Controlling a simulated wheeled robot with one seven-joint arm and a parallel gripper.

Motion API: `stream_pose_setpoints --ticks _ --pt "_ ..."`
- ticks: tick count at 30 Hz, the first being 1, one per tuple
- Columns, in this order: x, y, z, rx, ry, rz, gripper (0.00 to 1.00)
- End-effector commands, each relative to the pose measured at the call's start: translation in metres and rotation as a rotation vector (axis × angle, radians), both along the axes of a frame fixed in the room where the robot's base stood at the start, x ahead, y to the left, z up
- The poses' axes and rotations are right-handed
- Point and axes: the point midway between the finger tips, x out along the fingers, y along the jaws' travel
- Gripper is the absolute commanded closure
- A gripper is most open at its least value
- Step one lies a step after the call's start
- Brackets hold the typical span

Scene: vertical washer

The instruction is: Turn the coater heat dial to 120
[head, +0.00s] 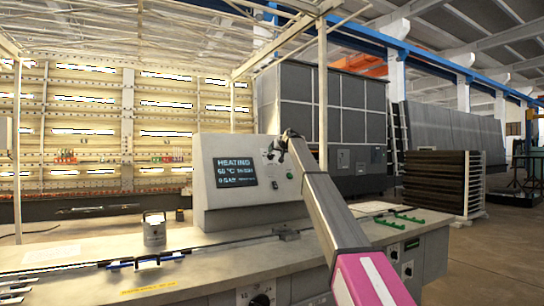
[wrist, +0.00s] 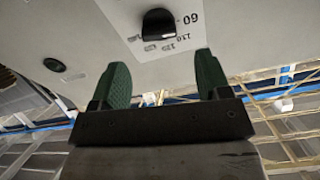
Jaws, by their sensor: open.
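In the wrist view a black dial (wrist: 158,24) sits on a pale panel over a white scale label. The label shows 60 beside the dial and smaller numbers, hard to read, below it. My gripper (wrist: 162,85) is open and empty, its two green fingers apart from the dial and below it in the picture. In the head view my gripper (head: 284,143) is at the right part of the grey control panel (head: 215,147), and the dial cannot be made out there. The panel's screen (head: 235,172) reads HEATING and 60 °C.
A small dark round control (wrist: 54,65) is on the panel left of the dial. The panel stands on a long bench (head: 215,270) with a lantern-like object (head: 154,230) and green clips (head: 410,217). Another dark knob (head: 262,299) is on the bench front.

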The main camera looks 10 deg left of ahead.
Motion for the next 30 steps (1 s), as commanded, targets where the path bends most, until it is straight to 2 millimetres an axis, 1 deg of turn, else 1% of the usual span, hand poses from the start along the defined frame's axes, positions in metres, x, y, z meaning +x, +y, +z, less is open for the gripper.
stream_pose_setpoints --ticks 1,3,9,13,20,23,24,25,30 --pt "0.011 0.006 -0.003 0.0 0.001 0.0 0.3" --pt "0.021 0.012 -0.009 -0.001 0.002 0.0 0.3" --pt "0.042 0.027 -0.019 0.0 0.001 0.0 0.3" --pt "0.047 0.03 -0.023 0.0 0.0 -0.001 0.3" --pt "0.047 0.03 -0.023 -0.001 0.001 -0.001 0.3" --pt "0.047 0.03 -0.023 0.0 0.001 0.0 0.59" --pt "0.047 0.03 -0.023 0.0 0.001 0.0 0.72" --pt "0.047 0.03 -0.023 0.0 0.001 0.0 0.79" --pt "0.047 0.03 -0.023 0.001 0.002 -0.001 0.79"
